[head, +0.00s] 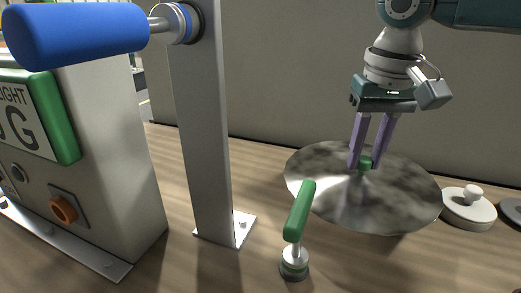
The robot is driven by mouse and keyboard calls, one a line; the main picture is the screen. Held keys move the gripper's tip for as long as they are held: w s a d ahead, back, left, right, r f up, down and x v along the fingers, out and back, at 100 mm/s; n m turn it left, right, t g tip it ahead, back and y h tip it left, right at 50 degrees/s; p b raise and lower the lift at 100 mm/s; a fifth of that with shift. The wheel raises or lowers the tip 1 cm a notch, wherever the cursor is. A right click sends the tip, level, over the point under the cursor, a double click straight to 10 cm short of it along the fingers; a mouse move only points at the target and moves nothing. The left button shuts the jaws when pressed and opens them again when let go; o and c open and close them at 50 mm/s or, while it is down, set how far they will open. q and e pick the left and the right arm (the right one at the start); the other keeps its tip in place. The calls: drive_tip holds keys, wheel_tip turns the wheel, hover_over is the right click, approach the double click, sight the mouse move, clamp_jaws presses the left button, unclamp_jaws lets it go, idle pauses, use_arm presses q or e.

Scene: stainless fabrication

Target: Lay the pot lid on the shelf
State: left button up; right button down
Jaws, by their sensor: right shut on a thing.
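The pot lid (325,184) is a wide, round, mottled silver metal disc with a small green knob (365,164) in its middle. My right gripper (361,163) comes down from above and is shut on this knob, with its two purple fingers around it. The lid is near level, over the wooden surface (180,262); I cannot tell whether it touches it. I cannot tell whether this wooden surface is the shelf, and no other shelf shows clearly. My left gripper is not in view.
A smaller pale round lid-like thing (468,212) is close to the lid's right edge. A green-handled lever (299,210) stands in front of the lid. A grey post (205,130) with a blue handle (80,35) and a grey machine box (115,150) stand left. A plain wall is behind.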

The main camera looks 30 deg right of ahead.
sight(363, 170)
drive_tip(key=shift+f+b, duration=0.4)
drive_tip(key=shift+f, duration=2)
drive_tip(key=shift+f, duration=0.15)
drive_tip(key=c, duration=0.6)
unclamp_jaws()
